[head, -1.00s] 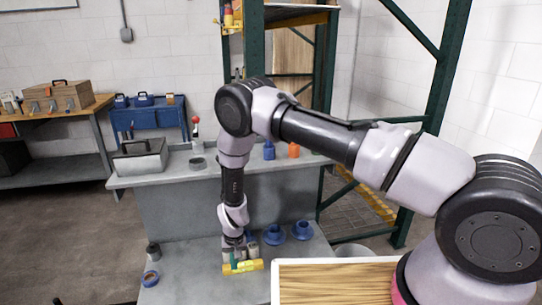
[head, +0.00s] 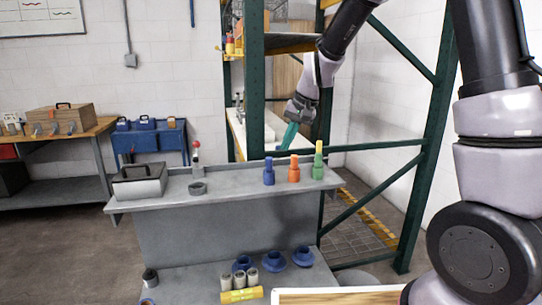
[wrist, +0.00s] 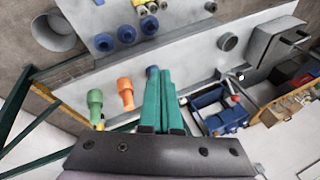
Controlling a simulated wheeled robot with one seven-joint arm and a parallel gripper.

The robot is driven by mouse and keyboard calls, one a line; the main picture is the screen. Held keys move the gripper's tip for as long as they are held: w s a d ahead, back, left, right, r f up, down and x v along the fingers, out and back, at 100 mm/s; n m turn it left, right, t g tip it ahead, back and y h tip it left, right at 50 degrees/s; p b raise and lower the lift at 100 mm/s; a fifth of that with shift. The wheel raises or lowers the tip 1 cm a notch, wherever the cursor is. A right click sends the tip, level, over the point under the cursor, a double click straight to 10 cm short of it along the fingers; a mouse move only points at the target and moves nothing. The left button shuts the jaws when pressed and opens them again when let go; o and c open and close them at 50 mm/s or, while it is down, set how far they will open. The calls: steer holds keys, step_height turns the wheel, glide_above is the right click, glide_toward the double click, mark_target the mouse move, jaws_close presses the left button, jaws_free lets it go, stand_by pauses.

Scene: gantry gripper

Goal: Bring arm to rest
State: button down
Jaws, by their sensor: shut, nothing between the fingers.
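My gripper (head: 289,136) has teal fingers and is raised above the right end of the grey bench's upper shelf (head: 225,182), by the green rack post. Its teal fingers also show in the wrist view (wrist: 162,95), side by side, shut and empty. My arm is folded up at the right of the head view. Below the gripper, apart from it, stand a blue bottle-shaped piece (head: 269,172), an orange one (head: 293,170) and a green one (head: 318,162). In the wrist view the fingers partly cover the blue piece.
The lower bench level holds a yellow cylinder (head: 242,295), several grey-topped pieces (head: 239,280) and several blue flanged pieces (head: 302,256). A grey toolbox (head: 139,182) stands on the upper shelf's left. Green rack posts (head: 257,90) and braces stand close around the gripper.

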steer(key=s+d+r+m+t, duration=0.1)
steer(key=s+d+r+t, duration=0.1)
steer(key=s+d+r, duration=0.85)
steer(key=s+d+r+m+t+h, duration=0.1)
steer(key=s+d+r+m+t, duration=0.1)
steer(key=s+d+r, duration=0.3)
steer(key=s+d, duration=0.4)
steer(key=s, duration=0.3)
steer(key=shift+s+d+h, duration=0.2)
steer(key=shift+d+h, duration=0.1)
steer(key=shift+h, duration=0.1)
steer(key=shift+r, duration=0.1)
